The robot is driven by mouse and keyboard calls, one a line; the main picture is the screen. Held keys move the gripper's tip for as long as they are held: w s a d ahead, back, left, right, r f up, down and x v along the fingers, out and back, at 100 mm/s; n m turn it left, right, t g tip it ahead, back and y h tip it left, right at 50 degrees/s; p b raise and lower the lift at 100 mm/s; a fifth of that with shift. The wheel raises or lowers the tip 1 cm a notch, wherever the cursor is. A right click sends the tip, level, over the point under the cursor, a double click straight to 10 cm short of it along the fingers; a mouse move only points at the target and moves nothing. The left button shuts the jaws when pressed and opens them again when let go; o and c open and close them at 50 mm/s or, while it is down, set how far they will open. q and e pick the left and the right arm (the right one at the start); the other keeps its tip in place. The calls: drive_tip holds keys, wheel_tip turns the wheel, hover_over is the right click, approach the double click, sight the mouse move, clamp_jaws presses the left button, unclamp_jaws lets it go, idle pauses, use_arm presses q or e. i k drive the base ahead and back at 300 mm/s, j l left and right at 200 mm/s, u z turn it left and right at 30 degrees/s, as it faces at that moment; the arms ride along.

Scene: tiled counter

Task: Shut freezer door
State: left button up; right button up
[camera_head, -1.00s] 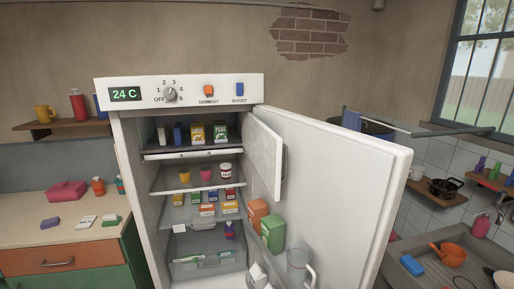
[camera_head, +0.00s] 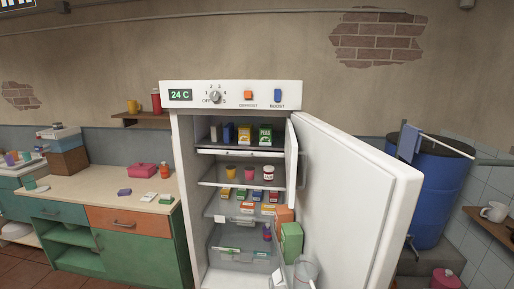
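A white fridge-freezer (camera_head: 184,190) stands in the middle of the head view. Its big outer door (camera_head: 359,200) is swung wide open to the right. The small white freezer door (camera_head: 292,158) at the top compartment is also open, standing out on the right of the opening, seen nearly edge-on. The freezer compartment (camera_head: 215,145) shows a few small boxes, with a green and a yellow one at the right. Neither of my grippers is in view.
A blue barrel (camera_head: 440,190) stands behind the outer door at the right. Red floor tiles show at lower left.

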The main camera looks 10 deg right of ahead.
sight(294, 149)
drive_tip(key=i+l, duration=0.1)
drive_tip(key=l, duration=0.2)
drive_tip(key=i+l, duration=0.1)
drive_tip(key=l, duration=0.25)
drive_tip(key=i+l, duration=0.1)
drive_tip(key=l, duration=0.2)
drive_tip(key=i+l, duration=0.1)
drive_tip(key=l, duration=0.25)
